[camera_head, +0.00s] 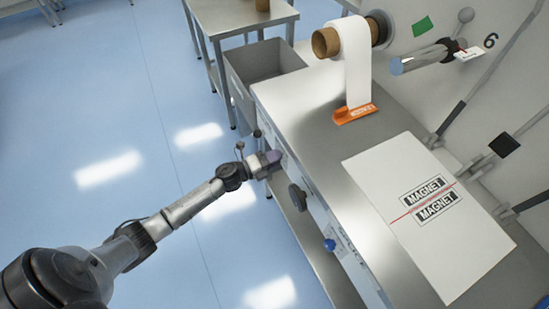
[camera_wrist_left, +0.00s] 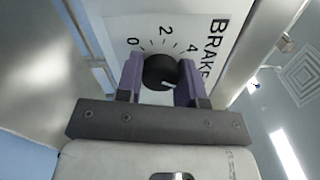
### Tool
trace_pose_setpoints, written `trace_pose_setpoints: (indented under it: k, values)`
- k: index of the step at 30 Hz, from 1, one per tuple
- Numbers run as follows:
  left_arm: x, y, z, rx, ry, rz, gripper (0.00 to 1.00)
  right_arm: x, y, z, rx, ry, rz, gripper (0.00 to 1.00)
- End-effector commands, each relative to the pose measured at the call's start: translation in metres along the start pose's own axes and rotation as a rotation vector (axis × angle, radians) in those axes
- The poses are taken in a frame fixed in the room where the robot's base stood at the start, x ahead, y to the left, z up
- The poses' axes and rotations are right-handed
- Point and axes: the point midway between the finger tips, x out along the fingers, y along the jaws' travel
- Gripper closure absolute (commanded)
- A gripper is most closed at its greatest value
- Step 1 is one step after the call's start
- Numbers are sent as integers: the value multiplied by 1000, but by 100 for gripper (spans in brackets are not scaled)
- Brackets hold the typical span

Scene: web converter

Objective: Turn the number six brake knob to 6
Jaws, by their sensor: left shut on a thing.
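The brake knob (camera_wrist_left: 160,72) is black and round, on a white panel marked BRAKE (camera_wrist_left: 215,50) with the numerals 0, 2 and 4 visible. The rest of the scale is hidden behind my gripper. A white mark on the knob points to the right in the left wrist view, below the 4. My left gripper (camera_wrist_left: 160,78) has its purple fingers on either side of the knob, shut on it. In the head view my left gripper (camera_head: 272,158) is at the front face of the machine and covers the knob. My right gripper is not in view.
A dark round knob (camera_head: 298,197) and a blue knob (camera_head: 330,244) sit along the same front face. Above are the steel top (camera_head: 310,110), an orange holder (camera_head: 355,113) and a white MAGNET sheet (camera_head: 440,250). The floor at left is clear.

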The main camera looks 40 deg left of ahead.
Motion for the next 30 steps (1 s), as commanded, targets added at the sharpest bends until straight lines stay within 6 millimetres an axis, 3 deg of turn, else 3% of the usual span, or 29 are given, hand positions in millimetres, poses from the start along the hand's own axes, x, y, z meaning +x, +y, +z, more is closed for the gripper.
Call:
trace_pose_setpoints:
  k: [10, 11, 18, 26, 30]
  values:
    - [0, 0, 0, 1, 0, 0, 89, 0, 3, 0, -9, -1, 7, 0]
    - [0, 0, 0, 1, 0, 0, 62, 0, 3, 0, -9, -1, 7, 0]
    - [0, 0, 0, 1, 0, 0, 40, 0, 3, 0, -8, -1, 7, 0]
    - [-1, 0, 0, 0, 0, 0, 40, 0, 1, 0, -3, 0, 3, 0]
    - [-13, 0, 0, -1, 0, 2, 40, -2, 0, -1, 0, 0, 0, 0]
